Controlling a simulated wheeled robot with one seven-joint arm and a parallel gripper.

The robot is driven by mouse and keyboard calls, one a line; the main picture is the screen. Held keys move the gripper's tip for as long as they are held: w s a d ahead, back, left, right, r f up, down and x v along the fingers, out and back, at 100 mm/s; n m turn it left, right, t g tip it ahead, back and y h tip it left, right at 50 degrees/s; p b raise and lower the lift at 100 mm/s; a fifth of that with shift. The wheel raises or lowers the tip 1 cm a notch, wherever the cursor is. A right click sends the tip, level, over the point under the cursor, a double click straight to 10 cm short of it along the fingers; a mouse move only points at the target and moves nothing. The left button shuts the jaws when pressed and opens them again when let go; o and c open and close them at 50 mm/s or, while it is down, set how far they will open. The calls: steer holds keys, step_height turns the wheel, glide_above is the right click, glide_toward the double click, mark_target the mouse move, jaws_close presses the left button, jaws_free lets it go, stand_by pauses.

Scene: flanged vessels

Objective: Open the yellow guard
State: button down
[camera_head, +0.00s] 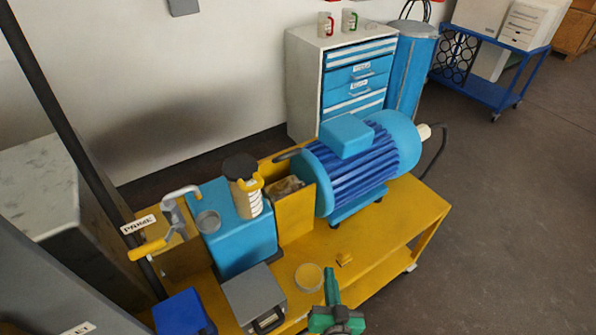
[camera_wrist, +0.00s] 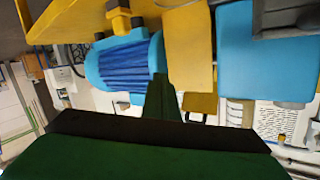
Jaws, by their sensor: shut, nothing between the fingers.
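The yellow guard (camera_head: 296,217) is an upright flat plate on the yellow cart, between the blue finned motor (camera_head: 350,170) and the light-blue box (camera_head: 245,245). A brownish part (camera_head: 286,187) shows behind its top edge; the rest behind it is hidden. In the wrist view the guard (camera_wrist: 188,48) is a yellow panel between the motor (camera_wrist: 125,65) and the box (camera_wrist: 240,55). My green gripper (camera_head: 331,275) is shut and empty in front of the guard, lower right of it in the head view and apart from it. Its fingers also show in the wrist view (camera_wrist: 161,82).
A yellow-handled pipe (camera_head: 150,248) is at left. The cart's right front top (camera_head: 400,215) is bare.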

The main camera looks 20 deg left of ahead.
steer(key=w+a+r+n+y, duration=0.3)
steer(key=w+r+n+y, duration=0.15)
steer(key=w+r, duration=0.35)
steer(key=n+g+y, duration=0.2)
steer(key=n+y, duration=0.3)
steer(key=y, duration=0.1)
glide_toward(292, 156)
steer(key=x, duration=0.6)
steer(key=shift+a, duration=0.25)
steer(key=shift+w, duration=0.1)
